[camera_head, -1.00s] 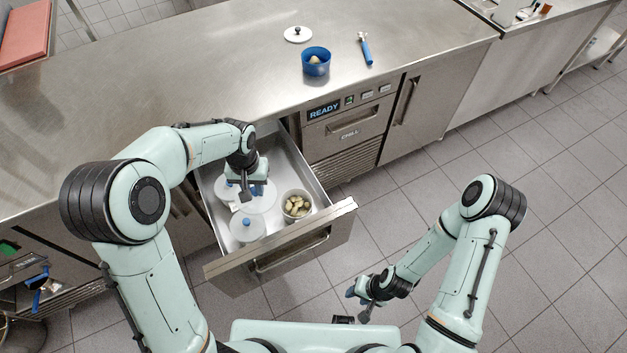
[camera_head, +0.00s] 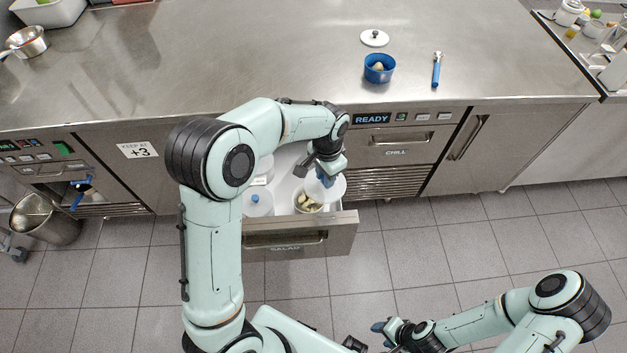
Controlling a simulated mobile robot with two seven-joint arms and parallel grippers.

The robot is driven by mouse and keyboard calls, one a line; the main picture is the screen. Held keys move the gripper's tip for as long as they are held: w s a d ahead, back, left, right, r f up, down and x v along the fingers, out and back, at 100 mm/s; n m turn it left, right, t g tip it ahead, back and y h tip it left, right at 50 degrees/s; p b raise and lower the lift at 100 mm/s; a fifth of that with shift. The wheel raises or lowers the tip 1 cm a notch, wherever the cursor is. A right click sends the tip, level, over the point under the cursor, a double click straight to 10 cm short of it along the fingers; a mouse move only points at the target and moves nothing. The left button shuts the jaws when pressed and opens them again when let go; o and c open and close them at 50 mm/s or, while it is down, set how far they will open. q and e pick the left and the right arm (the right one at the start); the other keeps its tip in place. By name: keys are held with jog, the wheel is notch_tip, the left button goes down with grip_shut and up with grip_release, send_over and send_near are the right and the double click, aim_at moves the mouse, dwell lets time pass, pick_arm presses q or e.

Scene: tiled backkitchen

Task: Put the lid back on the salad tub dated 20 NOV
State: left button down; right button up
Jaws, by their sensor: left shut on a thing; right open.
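My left gripper (camera_head: 327,174) is shut on a pale, translucent round lid (camera_head: 334,190) above the right side of the open drawer. An open tub of chunky salad (camera_head: 307,204) stands at the drawer's front right. The lid overlaps the tub's back right edge in the picture, and its height over the tub cannot be told. A closed tub (camera_head: 257,205) with a blue knob stands at the front left of the drawer, and another pale tub (camera_head: 263,168) is partly behind my arm. No date can be read. My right gripper (camera_head: 380,328) is open and empty, low over the floor.
The drawer (camera_head: 340,236) marked SALAD is pulled out under the steel counter (camera_head: 220,70). On the counter are a blue bowl (camera_head: 380,71) with something pale in it, a white lid (camera_head: 374,38) with a dark knob and a blue-handled tool (camera_head: 436,72). The floor to the right is clear.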

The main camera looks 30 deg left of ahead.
aim_at(311, 173)
pick_arm(q)
jog(key=a+m+b, duration=0.1)
jog(key=m, duration=0.2)
jog(key=a+f+m+b, duration=0.1)
jog(key=a+m, duration=0.1)
jog(key=m, duration=0.2)
jog(key=w+a+f+m+b, duration=0.1)
jog(key=m+b, duration=0.1)
jog(key=m, duration=0.2)
jog(key=shift+w+a+f, duration=0.1)
jog(key=shift+a, duration=0.25)
jog(key=shift+w+a+f+m+b, duration=0.1)
jog(key=shift+a+f+m+b, duration=0.2)
jog(key=shift+m, duration=0.3)
jog(key=shift+a+f+m+b, duration=0.15)
jog(key=shift+f+m+b, duration=0.1)
jog(key=shift+m+b, duration=0.25)
notch_tip(311, 173, down, 12)
jog(key=m+b, duration=0.2)
jog(key=b, duration=0.6)
jog(key=shift+w+a+r, duration=0.15)
jog(key=shift+a+r, duration=0.05)
jog(key=shift+a, duration=0.05)
pick_arm(e)
jog(key=s+f, duration=0.3)
jog(key=f, duration=0.4)
jog(key=s+f, duration=0.3)
jog(key=f, duration=0.5)
jog(key=shift+d+f, duration=0.2)
jog(key=shift+f, duration=0.1)
